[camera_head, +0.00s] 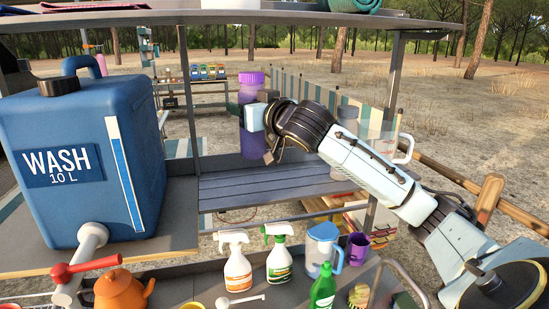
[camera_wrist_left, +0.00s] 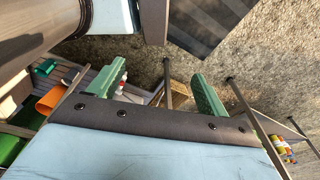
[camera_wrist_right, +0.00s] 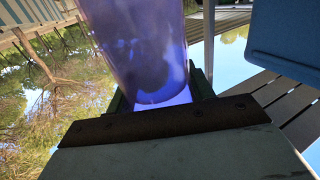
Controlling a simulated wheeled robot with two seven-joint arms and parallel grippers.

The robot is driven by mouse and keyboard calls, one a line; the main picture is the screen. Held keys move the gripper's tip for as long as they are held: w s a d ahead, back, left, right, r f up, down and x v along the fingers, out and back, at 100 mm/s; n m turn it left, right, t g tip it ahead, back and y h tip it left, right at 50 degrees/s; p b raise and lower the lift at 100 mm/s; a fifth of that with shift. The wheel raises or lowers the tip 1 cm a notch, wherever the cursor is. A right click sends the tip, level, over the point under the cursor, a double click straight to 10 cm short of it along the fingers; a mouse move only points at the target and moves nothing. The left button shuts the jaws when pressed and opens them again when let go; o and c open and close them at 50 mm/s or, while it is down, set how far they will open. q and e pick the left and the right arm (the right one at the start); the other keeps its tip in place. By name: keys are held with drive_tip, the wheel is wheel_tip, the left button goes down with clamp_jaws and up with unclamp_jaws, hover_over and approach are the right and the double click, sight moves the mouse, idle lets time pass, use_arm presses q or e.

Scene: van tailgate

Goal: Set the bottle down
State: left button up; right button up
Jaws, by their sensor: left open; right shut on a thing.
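The bottle (camera_head: 251,90) is translucent purple with a purple lid. It is upright near the middle of the head view, raised above the grey slatted shelf (camera_head: 265,185). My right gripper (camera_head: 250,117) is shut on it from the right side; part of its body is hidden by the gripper. In the right wrist view the bottle (camera_wrist_right: 140,45) fills the upper middle, between the green fingers. My left gripper (camera_wrist_left: 150,92) is open and empty in the left wrist view, its two green fingers wide apart. It does not show in the head view.
A large blue WASH water container (camera_head: 85,120) stands at left.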

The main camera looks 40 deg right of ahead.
sight(252, 142)
drive_tip(key=f, duration=0.1)
drive_tip(key=s+f, duration=0.1)
drive_tip(key=f, duration=0.1)
drive_tip(key=shift+s+f, duration=0.2)
drive_tip(key=shift+f, duration=0.05)
drive_tip(key=f, duration=0.4)
drive_tip(key=shift+w+f, duration=0.15)
drive_tip(key=shift+w, duration=0.05)
use_arm(q)
drive_tip(key=shift+s+f, duration=0.2)
drive_tip(key=shift+s, duration=0.3)
drive_tip(key=shift+s+f, duration=0.15)
drive_tip(key=shift+s, duration=0.3)
drive_tip(key=shift+s+b, duration=0.1)
drive_tip(key=shift+b, duration=0.2)
use_arm(e)
drive_tip(key=shift+f, duration=0.1)
drive_tip(key=shift+f, duration=0.15)
drive_tip(key=o, duration=0.9)
use_arm(q)
drive_tip(key=shift+s+f, duration=0.15)
drive_tip(key=shift+s, duration=0.35)
use_arm(e)
drive_tip(key=shift+o, duration=1.4)
